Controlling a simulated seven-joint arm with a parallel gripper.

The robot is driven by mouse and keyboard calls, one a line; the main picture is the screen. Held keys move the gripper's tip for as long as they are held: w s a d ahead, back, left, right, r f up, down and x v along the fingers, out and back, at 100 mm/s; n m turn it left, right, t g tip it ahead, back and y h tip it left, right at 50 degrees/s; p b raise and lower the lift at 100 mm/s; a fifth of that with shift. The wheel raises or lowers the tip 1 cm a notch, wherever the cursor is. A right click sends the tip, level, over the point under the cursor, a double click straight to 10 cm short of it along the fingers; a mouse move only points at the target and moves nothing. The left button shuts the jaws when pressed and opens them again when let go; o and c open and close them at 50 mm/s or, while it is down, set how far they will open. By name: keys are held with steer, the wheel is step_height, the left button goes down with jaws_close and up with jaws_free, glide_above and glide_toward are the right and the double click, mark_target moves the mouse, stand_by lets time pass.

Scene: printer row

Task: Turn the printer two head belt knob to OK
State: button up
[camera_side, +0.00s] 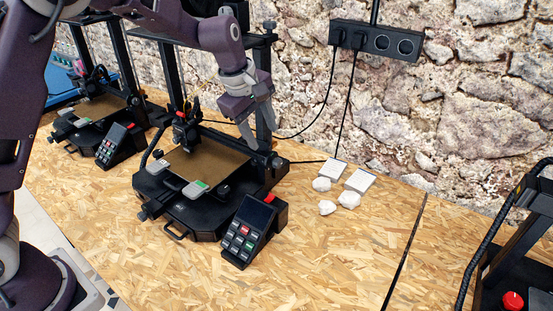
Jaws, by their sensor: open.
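The middle printer (165,201) stands on the board bench, with a brown print bed and a black upright frame. I cannot tell from the picture which printer is number two. Its print head (186,133) sits low at the left of the bed. My gripper (258,123) is open and empty. It points down in front of the printer's right upright, above the right end of the crossbar. I cannot make out the head belt knob or its OK mark; my gripper and wrist may cover it.
A control box (249,232) with screen and buttons stands at the printer's front right. Another printer (97,112) stands at left, and part of one (525,240) shows at right. White lumps (349,199) and cards lie on the bench. A power strip (376,40) hangs on the stone wall.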

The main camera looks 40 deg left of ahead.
steer(key=n, duration=0.2)
glide_toward(277, 160)
step_height(277, 160, down, 2)
steer(key=shift+y, duration=0.3)
steer(key=x, duration=0.7)
steer(key=shift+w+d+f, duration=0.2)
steer(key=shift+w, duration=0.2)
steer(key=shift+c, duration=0.4)
jaws_close()
